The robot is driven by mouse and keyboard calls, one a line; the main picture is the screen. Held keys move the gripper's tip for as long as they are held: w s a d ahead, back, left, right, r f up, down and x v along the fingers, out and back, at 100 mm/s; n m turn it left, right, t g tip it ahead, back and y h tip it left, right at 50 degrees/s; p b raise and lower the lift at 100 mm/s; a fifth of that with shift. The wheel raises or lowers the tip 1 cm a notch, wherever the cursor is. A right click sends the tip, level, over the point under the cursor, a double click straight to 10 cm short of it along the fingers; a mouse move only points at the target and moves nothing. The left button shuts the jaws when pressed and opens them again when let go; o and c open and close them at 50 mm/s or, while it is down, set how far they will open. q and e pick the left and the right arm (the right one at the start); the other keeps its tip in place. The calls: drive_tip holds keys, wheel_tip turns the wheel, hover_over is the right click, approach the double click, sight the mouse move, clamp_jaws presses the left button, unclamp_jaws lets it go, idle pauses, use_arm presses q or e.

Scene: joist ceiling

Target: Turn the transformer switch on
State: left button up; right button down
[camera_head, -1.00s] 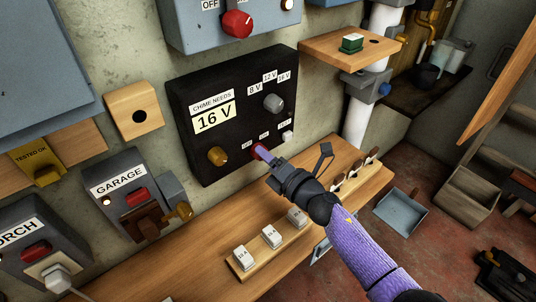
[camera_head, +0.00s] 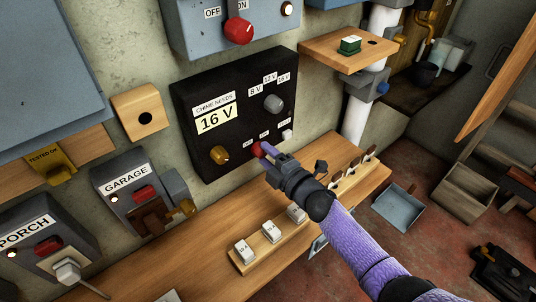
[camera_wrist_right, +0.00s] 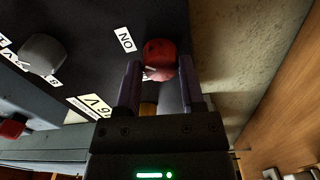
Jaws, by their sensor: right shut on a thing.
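The black transformer box (camera_head: 187,112) is on the wall, with a "16 V" label (camera_head: 215,119) and a grey dial (camera_head: 273,103). Its red switch knob (camera_head: 256,148) is low on the face near small labels. My right gripper (camera_head: 266,151) is shut on this knob and partly covers it. In the right wrist view the red knob (camera_wrist_right: 159,52) shows between my fingertips, with an "ON" label (camera_wrist_right: 125,39) beside it. Which way the knob points is hard to tell. My left gripper is not in view.
A yellow-brown knob (camera_head: 219,155) and a small white lamp or button (camera_head: 287,134) are near the switch. Below is a wooden shelf (camera_head: 205,265) with white blocks (camera_head: 271,232). Garage (camera_head: 126,178) and porch boxes are at left; a grey box with a red knob (camera_head: 239,30) is above.

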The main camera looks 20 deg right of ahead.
idle(0.4)
drive_tip(key=c, duration=0.7)
unclamp_jaws()
drive_tip(key=o, duration=0.5)
